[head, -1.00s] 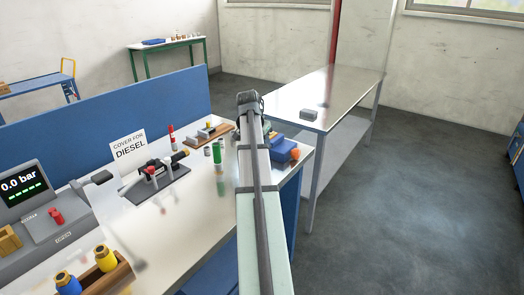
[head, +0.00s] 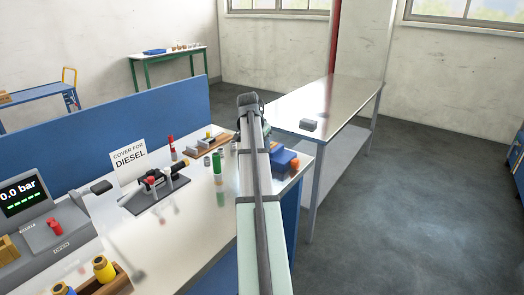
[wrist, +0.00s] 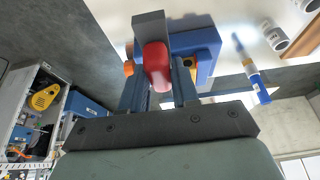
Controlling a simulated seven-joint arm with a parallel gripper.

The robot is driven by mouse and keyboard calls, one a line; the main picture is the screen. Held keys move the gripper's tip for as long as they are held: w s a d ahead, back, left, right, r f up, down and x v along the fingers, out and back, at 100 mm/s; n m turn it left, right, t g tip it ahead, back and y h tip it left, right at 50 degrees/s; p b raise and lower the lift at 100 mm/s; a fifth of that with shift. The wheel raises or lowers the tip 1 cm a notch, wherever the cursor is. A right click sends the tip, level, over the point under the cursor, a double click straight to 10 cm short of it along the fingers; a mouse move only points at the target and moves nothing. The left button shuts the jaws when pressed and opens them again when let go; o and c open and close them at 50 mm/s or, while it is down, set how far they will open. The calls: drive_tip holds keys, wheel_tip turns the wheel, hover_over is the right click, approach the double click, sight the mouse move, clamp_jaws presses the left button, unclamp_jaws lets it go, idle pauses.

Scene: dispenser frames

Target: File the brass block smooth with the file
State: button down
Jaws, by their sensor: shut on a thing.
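My gripper (wrist: 158,80) shows in the wrist view, its two fingers shut on a red handle, which I take to be the file (wrist: 156,62). A grey flat part shows beyond the red handle. The blue vise (wrist: 207,42) is just behind the handle, with an orange knob at its left. A small yellow patch beside the right finger may be the brass block (wrist: 190,63), mostly hidden. In the head view the vise (head: 283,158) sits at the bench's right end, partly behind my arm, which hides the gripper. I cannot tell whether the file touches the block.
A blue-and-white tube (wrist: 250,68) stands near the vise in the wrist view. The bench also holds a DIESEL sign (head: 130,158), a black clamp fixture (head: 157,190) and a pressure display (head: 25,198). A metal table (head: 340,100) with a grey block (head: 310,124) stands behind.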

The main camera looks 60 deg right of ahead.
drive_tip(key=w+d+r+m+g, duration=0.1)
drive_tip(key=w+d+r+m, duration=0.15)
drive_tip(key=d, duration=0.25)
drive_tip(key=w+d+r+m+g, duration=0.1)
drive_tip(key=w+d+r+m, duration=0.15)
drive_tip(key=d, duration=0.35)
drive_tip(key=shift+s+a+f+m+g+y, duration=0.1)
drive_tip(key=shift+a+f+m+g+y, duration=0.1)
drive_tip(key=shift+f+m, duration=0.7)
drive_tip(key=shift+s+a+f+m+g+y, duration=0.1)
drive_tip(key=shift+a+f+m+g+y, duration=0.25)
drive_tip(key=shift+f, duration=0.9)
drive_tip(key=shift+s+a+f+m+g+y, duration=0.1)
drive_tip(key=shift+f+m, duration=0.65)
drive_tip(key=shift+f, duration=1)
drive_tip(key=shift+w+d+f, duration=0.1)
drive_tip(key=shift+d, duration=3.5)
drive_tip(key=shift+a, duration=3.75)
wheel_tip(320, 180, up, 3)
drive_tip(key=shift+d+f, duration=0.1)
drive_tip(key=shift+d, duration=0.05)
wheel_tip(320, 180, up, 6)
drive_tip(key=shift+f, duration=0.2)
